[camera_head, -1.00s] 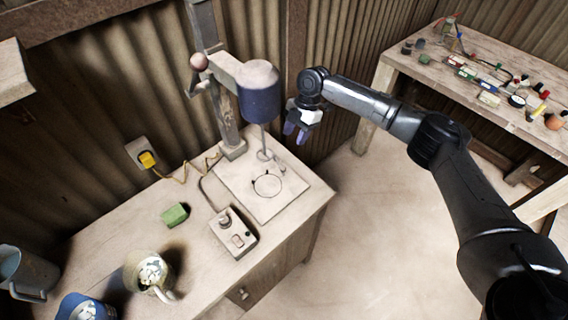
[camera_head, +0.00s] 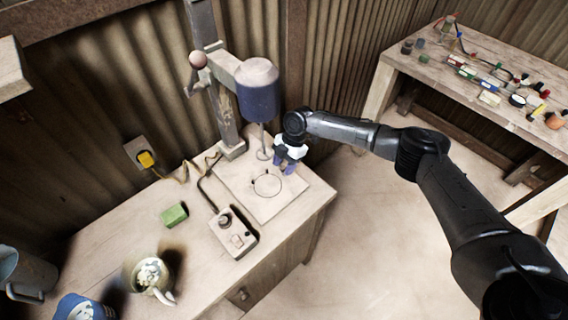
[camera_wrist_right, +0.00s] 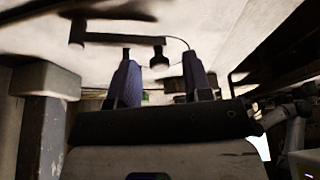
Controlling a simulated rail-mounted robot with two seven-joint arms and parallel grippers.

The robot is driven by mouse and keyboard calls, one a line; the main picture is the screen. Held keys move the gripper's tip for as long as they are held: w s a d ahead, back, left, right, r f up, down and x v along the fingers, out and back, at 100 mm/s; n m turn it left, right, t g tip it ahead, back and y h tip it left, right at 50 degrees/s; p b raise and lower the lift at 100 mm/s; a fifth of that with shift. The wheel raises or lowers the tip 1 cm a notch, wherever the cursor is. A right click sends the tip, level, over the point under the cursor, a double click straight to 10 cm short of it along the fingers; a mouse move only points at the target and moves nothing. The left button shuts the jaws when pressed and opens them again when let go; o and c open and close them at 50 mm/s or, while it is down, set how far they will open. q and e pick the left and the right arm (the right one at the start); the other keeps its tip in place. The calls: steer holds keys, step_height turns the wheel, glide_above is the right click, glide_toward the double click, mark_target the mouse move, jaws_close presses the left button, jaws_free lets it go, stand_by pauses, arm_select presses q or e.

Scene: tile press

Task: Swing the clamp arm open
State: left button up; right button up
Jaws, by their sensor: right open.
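The press stands on the bench against the corrugated wall, with a blue cylindrical head (camera_head: 258,95) on a post. Below it is a pale base plate (camera_head: 268,210) marked with a dark ring. My right gripper (camera_head: 284,167) is just above the plate's back right part, beside the press head's rod. In the right wrist view its two bluish fingers (camera_wrist_right: 161,70) are open and apart. A dark bar (camera_wrist_right: 118,39), which looks like the clamp arm, lies beyond them, its knobbed end (camera_wrist_right: 160,60) showing between the fingertips. I cannot make out the clamp arm surely in the head view.
A control box (camera_head: 233,232) sits in front of the plate, with a green block (camera_head: 174,215) to its left. A mug (camera_head: 135,272) holding pale pieces and a blue container (camera_head: 70,306) stand front left. Another table (camera_head: 400,55) with small parts is at right.

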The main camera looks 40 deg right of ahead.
steer(key=shift+c, duration=0.3)
jaws_close()
